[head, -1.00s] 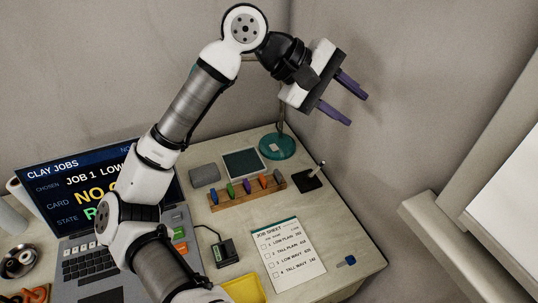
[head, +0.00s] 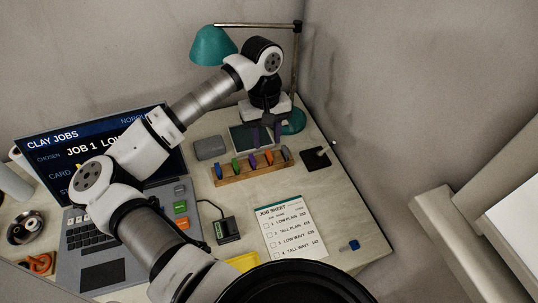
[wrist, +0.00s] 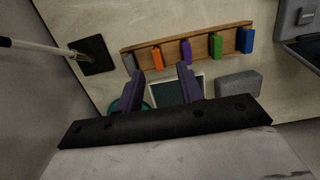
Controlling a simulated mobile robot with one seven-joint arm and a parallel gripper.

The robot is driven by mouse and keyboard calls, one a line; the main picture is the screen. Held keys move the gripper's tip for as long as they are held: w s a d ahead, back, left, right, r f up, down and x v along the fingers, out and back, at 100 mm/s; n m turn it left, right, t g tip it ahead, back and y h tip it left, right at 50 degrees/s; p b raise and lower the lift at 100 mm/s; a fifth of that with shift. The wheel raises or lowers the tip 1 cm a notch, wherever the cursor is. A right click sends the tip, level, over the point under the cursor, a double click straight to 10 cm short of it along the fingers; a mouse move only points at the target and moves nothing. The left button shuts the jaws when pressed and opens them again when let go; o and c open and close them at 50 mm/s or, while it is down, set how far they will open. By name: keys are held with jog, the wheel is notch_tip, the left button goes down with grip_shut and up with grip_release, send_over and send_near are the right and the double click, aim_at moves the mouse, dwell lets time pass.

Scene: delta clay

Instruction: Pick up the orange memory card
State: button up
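The orange memory card (head: 269,158) stands in a wooden rack (head: 232,178) on the desk, between a purple card (head: 252,161) and a grey card (head: 285,153). In the wrist view the orange card (wrist: 157,57) shows just beyond the fingertips, in the gap between the two fingers. My gripper (head: 266,138) is open and empty, with its purple fingers pointing down near the rack's back side. It also shows in the wrist view (wrist: 161,72). I cannot tell the exact height of the fingertips above the card.
Green (head: 236,168) and blue (head: 218,172) cards stand in the same rack. A grey block (head: 210,148) and a dark-faced panel (head: 240,136) lie behind it. A teal lamp (head: 212,46) stands at the back. A dark pad (head: 315,159) is to the right.

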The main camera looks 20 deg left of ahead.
aim_at(269, 153)
jog(key=shift+d+f+p, duration=0.15)
jog(key=shift+f+p, duration=0.4)
jog(key=shift+f, duration=0.8)
jog(key=shift+d+f+p, duration=0.1)
jog(key=shift+f+p, duration=0.4)
jog(key=shift+f, duration=0.8)
jog(key=shift+c, duration=0.3)
grip_shut()
